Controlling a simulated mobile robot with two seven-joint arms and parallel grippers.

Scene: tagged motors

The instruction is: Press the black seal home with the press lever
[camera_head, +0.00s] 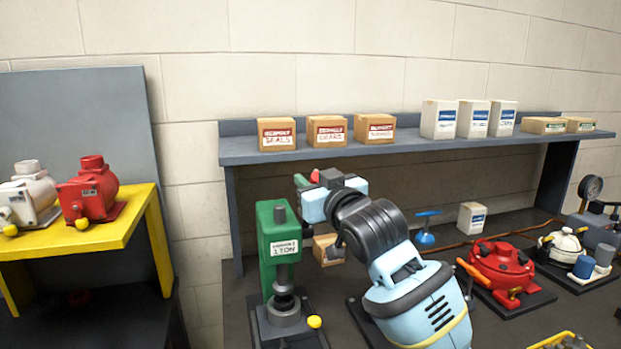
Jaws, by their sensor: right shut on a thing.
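The green press (279,243), labelled "1 TON", stands on a dark base left of my right arm. Its ram reaches down to a grey cylindrical piece (284,312) with a dark ring-like part on top. I cannot tell for sure whether that part is the black seal. My right gripper (308,183) is at the upper right of the press, shut on the press lever. The lever is mostly hidden by the gripper; a small red part (315,176) shows beside the fingers. My left gripper is not in view.
A yellow stand (95,235) at left holds a white and a red motor. A shelf (250,150) behind carries several boxes. A red motor (501,265) and a cream motor (563,243) stand at right. A small carton (327,249) sits behind the press.

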